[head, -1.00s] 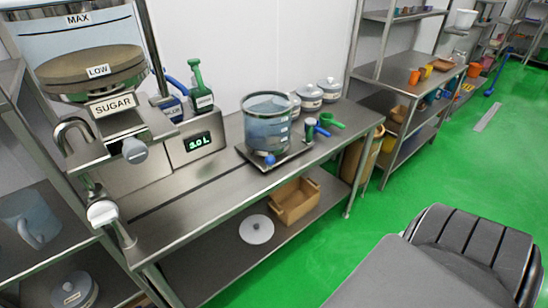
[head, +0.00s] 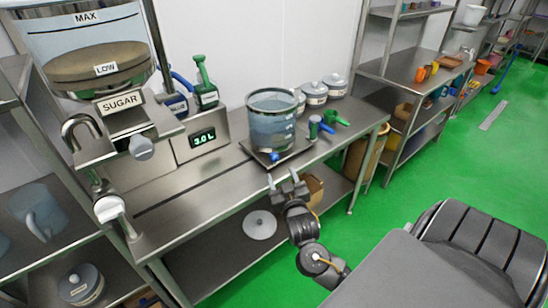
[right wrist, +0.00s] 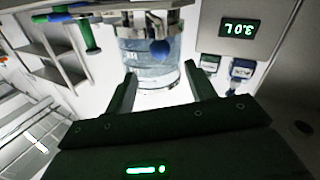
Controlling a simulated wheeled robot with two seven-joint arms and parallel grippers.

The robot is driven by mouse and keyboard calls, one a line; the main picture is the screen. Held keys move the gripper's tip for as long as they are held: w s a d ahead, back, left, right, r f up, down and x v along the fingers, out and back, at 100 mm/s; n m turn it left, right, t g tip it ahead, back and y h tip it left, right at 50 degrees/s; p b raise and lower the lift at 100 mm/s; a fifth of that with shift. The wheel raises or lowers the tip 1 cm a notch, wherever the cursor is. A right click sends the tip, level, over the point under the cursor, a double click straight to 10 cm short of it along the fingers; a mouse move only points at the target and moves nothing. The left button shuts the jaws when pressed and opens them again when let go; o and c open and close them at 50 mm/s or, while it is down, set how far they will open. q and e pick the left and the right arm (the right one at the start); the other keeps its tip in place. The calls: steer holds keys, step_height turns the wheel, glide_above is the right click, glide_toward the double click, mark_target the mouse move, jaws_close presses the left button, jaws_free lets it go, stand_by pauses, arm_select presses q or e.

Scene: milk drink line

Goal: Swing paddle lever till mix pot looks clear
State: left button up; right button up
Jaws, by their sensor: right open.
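The mix pot (head: 272,128), a see-through vessel with a dark rim and bluish contents, stands on a flat base on the steel bench; it also shows upside down in the right wrist view (right wrist: 148,72). A blue ball knob (head: 274,157) sits low at its front, and also shows in the right wrist view (right wrist: 160,47); I cannot tell whether it is the paddle lever. My right gripper (head: 282,180) is open and empty, in front of the bench edge, just short of the knob. In the right wrist view its fingers (right wrist: 160,74) point towards the pot. My left gripper is out of view.
A sugar hopper (head: 100,70) and a display reading 3.0 L (head: 203,139) stand left of the pot. Lidded jars (head: 314,93) and a green scoop (head: 336,117) lie right of it. A brown crate (head: 315,188) and white lid (head: 259,225) are on the lower shelf.

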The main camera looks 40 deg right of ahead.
mark_target(275, 161)
steer(key=p+x, duration=0.1)
steer(key=x, duration=0.9)
steer(key=shift+w+d+f+p, duration=0.1)
steer(key=shift+w+d+p, duration=0.05)
steer(key=shift+p, duration=0.2)
jaws_close()
